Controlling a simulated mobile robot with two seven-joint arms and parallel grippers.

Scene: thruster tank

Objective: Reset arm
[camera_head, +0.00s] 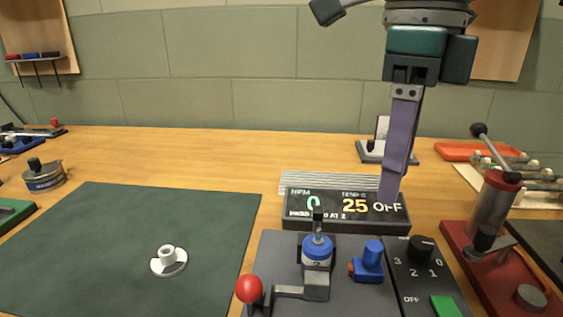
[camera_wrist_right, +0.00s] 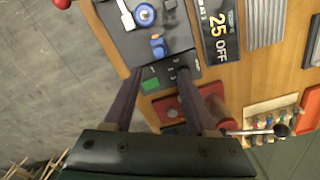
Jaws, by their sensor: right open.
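My right gripper (camera_head: 393,198) hangs down from the upper right of the head view, fingers pointing downward, in front of the display and above the bench. In the right wrist view its two fingers (camera_wrist_right: 161,82) are spread apart with nothing between them, over the control panel and its green button. My left gripper is not in view.
The grey control panel (camera_head: 268,262) carries a red-knobbed lever (camera_head: 249,289), a blue-capped part (camera_head: 317,248), a dial (camera_head: 421,248) and a green button (camera_head: 446,306). The display (camera_head: 300,221) reads 0, 25 and OFF. A white flanged piece (camera_head: 168,262) lies on the dark mat (camera_head: 100,235). A red press (camera_head: 492,205) stands right.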

